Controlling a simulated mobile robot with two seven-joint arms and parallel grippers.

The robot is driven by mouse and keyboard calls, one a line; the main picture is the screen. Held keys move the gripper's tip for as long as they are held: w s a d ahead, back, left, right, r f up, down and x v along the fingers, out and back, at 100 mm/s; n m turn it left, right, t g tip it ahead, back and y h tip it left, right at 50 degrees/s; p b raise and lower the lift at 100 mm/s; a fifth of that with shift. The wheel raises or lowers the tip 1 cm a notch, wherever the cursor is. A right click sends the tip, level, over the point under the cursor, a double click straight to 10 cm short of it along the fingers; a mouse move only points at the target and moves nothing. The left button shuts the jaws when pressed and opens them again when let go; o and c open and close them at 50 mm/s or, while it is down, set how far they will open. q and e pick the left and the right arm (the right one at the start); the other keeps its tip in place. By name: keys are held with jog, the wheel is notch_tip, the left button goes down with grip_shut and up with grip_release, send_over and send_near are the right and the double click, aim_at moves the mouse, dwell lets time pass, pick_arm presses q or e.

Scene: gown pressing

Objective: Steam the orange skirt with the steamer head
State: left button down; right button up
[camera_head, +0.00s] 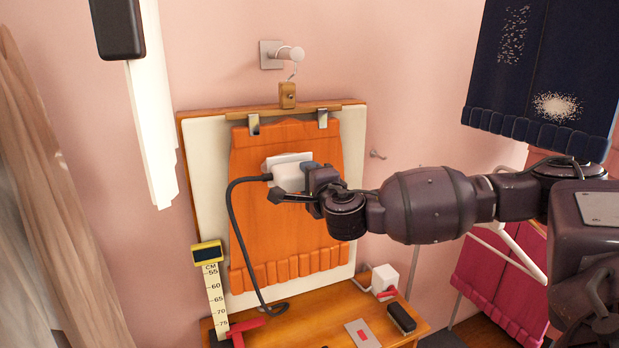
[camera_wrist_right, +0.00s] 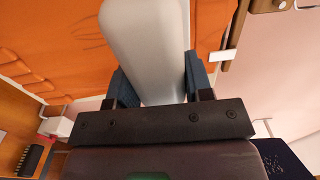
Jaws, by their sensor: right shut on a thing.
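The orange skirt (camera_head: 274,232) hangs from two metal clips in front of a cream board with a wooden frame, on the pink wall. My right gripper (camera_head: 305,180) is shut on the white steamer head (camera_head: 288,175), which is at the upper middle of the skirt; contact with the cloth cannot be told. A dark hose (camera_head: 232,215) runs from the steamer head down to the table. In the right wrist view the steamer head (camera_wrist_right: 147,45) sits between the blue finger pads, with the orange skirt (camera_wrist_right: 60,45) behind it. My left gripper is not in view.
A wooden table (camera_head: 310,318) below holds a black brush (camera_head: 401,317), a white box (camera_head: 384,279) and a grey card (camera_head: 362,333). A yellow-topped ruler (camera_head: 213,285) stands at its left. Dark blue cloth (camera_head: 540,75) hangs upper right, a curtain (camera_head: 50,200) left.

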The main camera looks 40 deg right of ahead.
jog(key=shift+f, duration=0.6)
jog(key=shift+f+b, duration=0.5)
jog(key=shift+f, duration=0.2)
jog(key=shift+f, duration=0.25)
jog(key=shift+f, duration=0.2)
jog(key=shift+f+b, duration=0.55)
jog(key=shift+f, duration=0.55)
jog(key=shift+f+b, duration=0.45)
jog(key=shift+f, duration=0.7)
jog(key=shift+f, duration=0.7)
jog(key=shift+f+b, duration=0.35)
jog(key=shift+f, duration=0.35)
